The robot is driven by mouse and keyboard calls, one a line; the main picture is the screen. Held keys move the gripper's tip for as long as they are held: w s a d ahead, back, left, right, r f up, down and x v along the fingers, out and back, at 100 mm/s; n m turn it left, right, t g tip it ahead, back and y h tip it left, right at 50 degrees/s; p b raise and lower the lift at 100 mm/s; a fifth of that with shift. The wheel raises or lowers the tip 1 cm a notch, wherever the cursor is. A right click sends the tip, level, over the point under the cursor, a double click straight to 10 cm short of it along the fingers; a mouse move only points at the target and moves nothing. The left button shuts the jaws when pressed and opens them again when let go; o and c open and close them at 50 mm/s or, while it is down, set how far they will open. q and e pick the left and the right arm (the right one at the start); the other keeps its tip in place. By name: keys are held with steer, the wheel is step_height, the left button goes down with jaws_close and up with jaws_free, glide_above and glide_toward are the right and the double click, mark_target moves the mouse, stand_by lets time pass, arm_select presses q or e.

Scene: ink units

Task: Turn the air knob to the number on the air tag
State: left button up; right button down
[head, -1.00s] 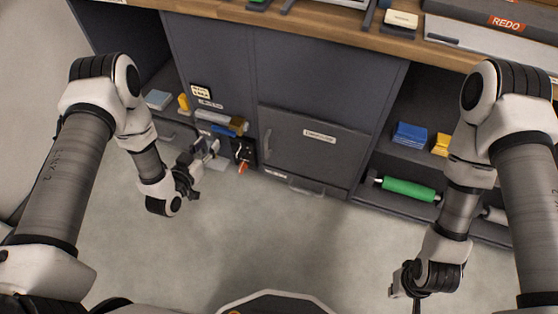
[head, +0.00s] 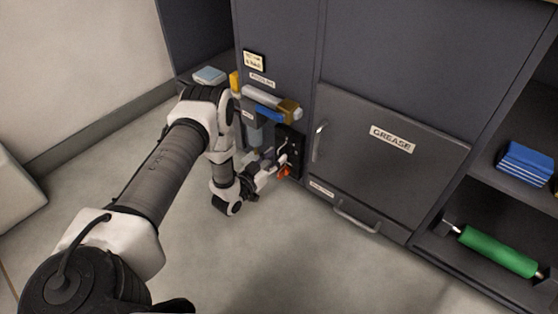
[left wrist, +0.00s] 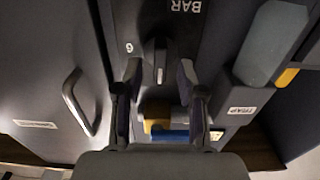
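The air knob (left wrist: 160,50) shows in the left wrist view as a dark bar-shaped handle on a black plate (left wrist: 172,12) marked "BAR" and a 6. In the head view the black plate (head: 291,143) is low on the cabinet front, with an orange part (head: 285,172) below it. My left gripper (left wrist: 160,72) is open, one finger on each side of the knob's lower end, with gaps visible. The left gripper (head: 280,164) partly hides the plate in the head view. A cream tag (head: 254,61) hangs above; its writing is too small to read. My right gripper is out of view.
A silver-grey cylinder with a brass end (head: 289,109) and a blue bar (head: 270,115) stick out above the plate. A GREASE door (head: 385,170) with a handle (head: 319,142) is to the right. The floor (head: 290,260) in front is clear.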

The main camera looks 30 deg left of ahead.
arm_select(q)
steer(key=shift+w+f, duration=0.15)
steer(key=shift+w, duration=0.8)
jaws_close()
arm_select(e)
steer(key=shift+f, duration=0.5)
